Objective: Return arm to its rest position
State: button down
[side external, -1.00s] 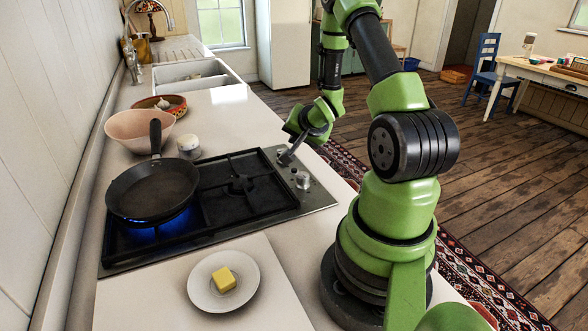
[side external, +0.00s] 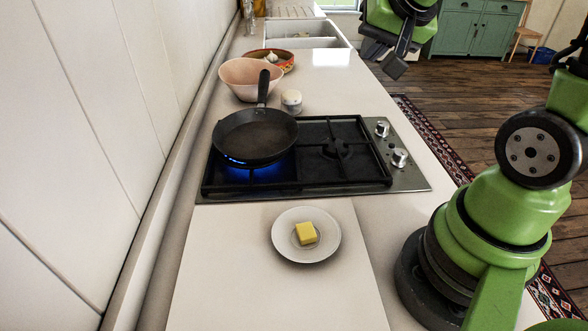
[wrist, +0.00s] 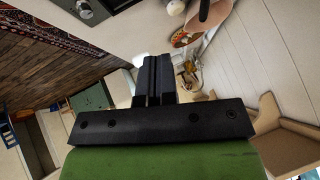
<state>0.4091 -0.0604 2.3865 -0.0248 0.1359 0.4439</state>
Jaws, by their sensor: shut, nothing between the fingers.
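My gripper (side external: 397,62) is at the top right of the side external view, raised and beyond the far right corner of the stove, clear of the counter things. Its dark fingers are shut with nothing between them. In the wrist view my gripper (wrist: 155,80) shows its two black fingers side by side, touching. Much of my arm's middle is cut off by the right edge of the side external view.
A gas stove (side external: 337,150) carries a black frying pan (side external: 255,137) over a lit blue flame. A plate (side external: 290,246) with butter (side external: 306,233) lies in front. A pink bowl (side external: 250,78), a small white jar (side external: 291,99) and a sink (side external: 295,32) are behind.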

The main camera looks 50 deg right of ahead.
jog(key=s+a+r+n+y, duration=0.2)
jog(key=s+a+n, duration=0.1)
jog(key=s+a, duration=0.2)
jog(key=s+a+r+n+y, duration=0.3)
jog(key=s+a, duration=0.3)
jog(key=a, duration=0.3)
jog(key=shift+s, duration=0.2)
jog(key=shift+d, duration=0.1)
dwell(0.7)
